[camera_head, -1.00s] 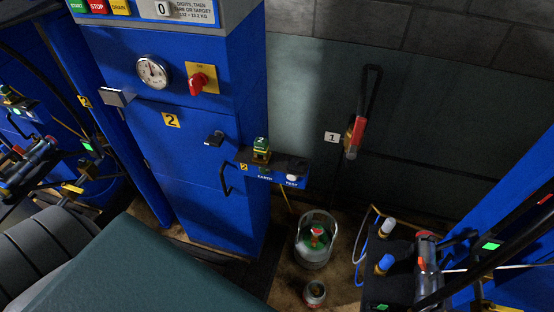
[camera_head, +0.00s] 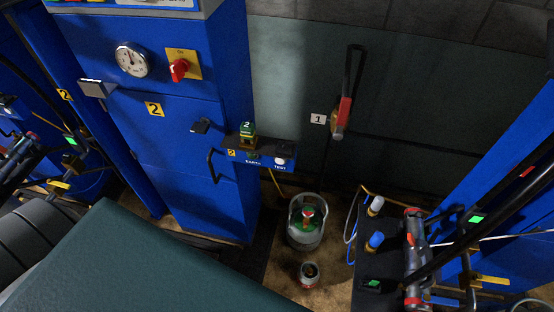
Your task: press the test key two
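The test key of station two is a small white round button (camera_head: 281,161) above the word TEST. It sits on the front of a narrow blue box (camera_head: 262,163) that juts from the right side of the blue cabinet (camera_head: 180,130). The box also bears a yellow 2 label and the word EARTH. A green-topped brass fitting (camera_head: 247,129) marked 2 stands on the box. I see no hand or gripper of mine at the key or elsewhere in the head view.
A red-handled lever (camera_head: 343,112) hangs on the wall by a label 1. Gas cylinders (camera_head: 306,230) stand on the floor below the box. Hoses and a grey-red device (camera_head: 415,243) crowd the right. A dark green surface (camera_head: 130,260) fills the lower left.

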